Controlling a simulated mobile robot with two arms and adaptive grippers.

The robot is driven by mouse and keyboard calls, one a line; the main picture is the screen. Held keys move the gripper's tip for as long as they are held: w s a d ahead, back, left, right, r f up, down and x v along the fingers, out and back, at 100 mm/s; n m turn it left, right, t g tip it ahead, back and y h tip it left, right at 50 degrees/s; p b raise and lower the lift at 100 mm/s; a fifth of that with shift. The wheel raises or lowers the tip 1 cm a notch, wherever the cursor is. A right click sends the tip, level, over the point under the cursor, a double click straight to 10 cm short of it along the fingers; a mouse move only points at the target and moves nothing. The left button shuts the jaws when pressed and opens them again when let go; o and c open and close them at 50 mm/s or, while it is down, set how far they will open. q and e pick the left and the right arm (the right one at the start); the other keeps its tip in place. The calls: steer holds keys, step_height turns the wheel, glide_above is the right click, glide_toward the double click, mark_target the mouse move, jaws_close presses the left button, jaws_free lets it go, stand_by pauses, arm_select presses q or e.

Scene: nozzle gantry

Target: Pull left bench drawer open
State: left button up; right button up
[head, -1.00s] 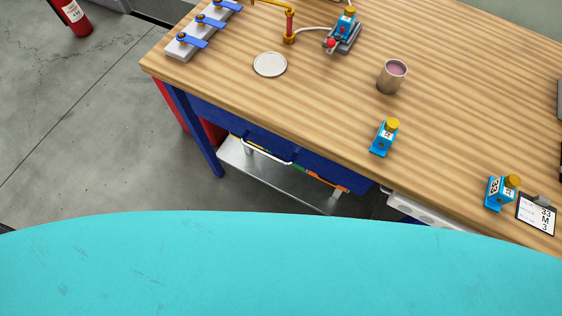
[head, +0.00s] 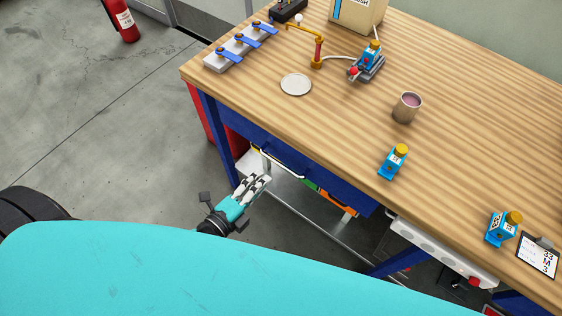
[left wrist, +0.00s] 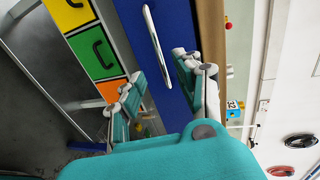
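The left bench drawer (head: 325,182) is a blue front under the wooden top, and it looks closed. Its pale bar handle (head: 284,166) runs along the front. My left gripper (head: 261,179) is near the handle's left end, below the bench edge. In the left wrist view, my left gripper (left wrist: 159,66) is open, with one finger on each side of the silver handle (left wrist: 157,45) as seen from there. The blue drawer front (left wrist: 130,20) lies behind the handle. I cannot tell whether the fingers touch it. My right gripper is not in view.
A blue bench leg (head: 217,138) stands left of the drawer.

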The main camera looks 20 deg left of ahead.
mark_target(280, 163)
arm_select(q)
steer(key=x, duration=0.9)
steer(key=shift+w+p, duration=0.25)
steer(key=shift+p, duration=0.05)
steer(key=shift+c, duration=0.3)
jaws_close()
